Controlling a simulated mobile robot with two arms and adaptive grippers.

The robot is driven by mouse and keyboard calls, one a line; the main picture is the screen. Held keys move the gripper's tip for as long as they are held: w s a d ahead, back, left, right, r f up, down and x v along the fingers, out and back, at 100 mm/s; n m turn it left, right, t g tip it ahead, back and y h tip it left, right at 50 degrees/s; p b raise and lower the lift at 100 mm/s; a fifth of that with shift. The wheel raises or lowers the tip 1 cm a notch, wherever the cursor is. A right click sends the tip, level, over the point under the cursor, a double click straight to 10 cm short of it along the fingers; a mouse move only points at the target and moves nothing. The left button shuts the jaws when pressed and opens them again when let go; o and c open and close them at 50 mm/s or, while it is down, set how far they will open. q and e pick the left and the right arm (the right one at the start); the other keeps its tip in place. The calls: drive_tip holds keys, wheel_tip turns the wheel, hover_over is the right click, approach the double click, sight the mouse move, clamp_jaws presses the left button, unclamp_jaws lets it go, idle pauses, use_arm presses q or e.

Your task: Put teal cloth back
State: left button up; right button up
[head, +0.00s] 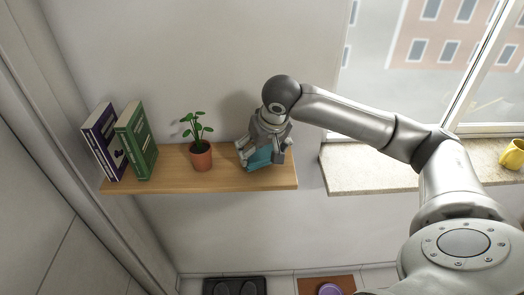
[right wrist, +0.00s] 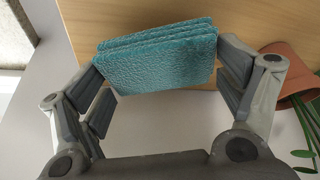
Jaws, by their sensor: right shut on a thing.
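The teal cloth (head: 262,157) is a folded stack at the right end of the wooden shelf (head: 225,180). In the right wrist view the cloth (right wrist: 158,62) lies between the two fingers, its layered folds facing me. My right gripper (head: 263,152) reaches over the shelf from the right and is shut on the cloth. It also shows in the right wrist view (right wrist: 160,80), with a finger at each side of the cloth. Whether the cloth touches the shelf is unclear. My left gripper is not in view.
A potted plant (head: 201,158) stands left of the cloth, its pot (right wrist: 288,65) close to a finger in the wrist view. A purple book (head: 102,140) and a green book (head: 136,140) stand at the shelf's left. A stone windowsill (head: 365,172) with a yellow mug (head: 513,155) is at right.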

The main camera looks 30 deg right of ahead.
drive_tip(key=shift+f, duration=0.5)
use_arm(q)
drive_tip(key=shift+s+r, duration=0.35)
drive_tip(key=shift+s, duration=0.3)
use_arm(e)
drive_tip(key=shift+f, duration=0.25)
drive_tip(key=o, duration=0.7)
drive_tip(key=shift+f, duration=0.1)
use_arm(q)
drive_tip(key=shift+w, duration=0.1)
use_arm(e)
drive_tip(key=shift+s+r, duration=0.1)
drive_tip(key=shift+r, duration=0.35)
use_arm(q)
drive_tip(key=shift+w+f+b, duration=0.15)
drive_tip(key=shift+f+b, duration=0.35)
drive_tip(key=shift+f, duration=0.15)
use_arm(e)
drive_tip(key=v, duration=1.1)
drive_tip(key=shift+s, duration=0.15)
